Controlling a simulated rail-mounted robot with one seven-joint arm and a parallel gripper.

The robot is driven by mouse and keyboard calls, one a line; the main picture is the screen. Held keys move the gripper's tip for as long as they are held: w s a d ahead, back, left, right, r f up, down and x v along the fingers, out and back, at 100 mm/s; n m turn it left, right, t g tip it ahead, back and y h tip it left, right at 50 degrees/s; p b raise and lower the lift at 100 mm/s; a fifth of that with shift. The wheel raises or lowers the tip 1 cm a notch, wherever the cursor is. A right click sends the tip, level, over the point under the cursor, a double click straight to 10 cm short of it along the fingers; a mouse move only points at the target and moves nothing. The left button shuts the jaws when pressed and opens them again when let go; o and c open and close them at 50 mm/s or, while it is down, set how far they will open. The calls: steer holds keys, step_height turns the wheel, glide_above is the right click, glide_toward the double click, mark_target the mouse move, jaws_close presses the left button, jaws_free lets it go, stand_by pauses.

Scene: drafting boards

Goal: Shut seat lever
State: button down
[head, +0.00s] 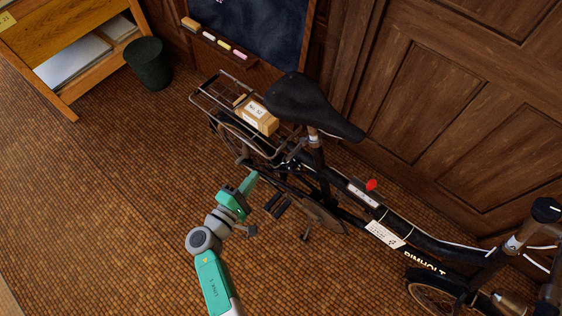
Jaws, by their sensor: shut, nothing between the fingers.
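A black bicycle (350,203) stands in front of the wooden doors, with a black saddle (300,102) on a pale seat post (313,132). A small metal part, apparently the seat lever (296,149), sticks out to the left at the seat clamp; it is too small to tell whether it is open or shut. My gripper (254,176) is green and shut, with nothing visible in it. In the picture it is left of and below the seat clamp, pointing up and right near the rear wheel. It appears apart from the lever.
The rear rack (206,92) carries a labelled box (258,115). A red knob (371,185) stands on the frame. Pedals and crank (277,205) are right of my gripper. A dark bin (148,64) and wooden shelf (60,45) stand upper left. The tiled floor (100,190) at left is clear.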

mark_target(294, 151)
steer(key=w+d+b, duration=0.2)
steer(key=w+d, duration=0.3)
steer(key=d, duration=0.2)
steer(key=shift+w+d+r+b, duration=0.15)
steer(key=shift+d+r+b, duration=0.2)
steer(key=shift+d+r, duration=0.1)
steer(key=shift+r, duration=0.1)
stand_by(0.3)
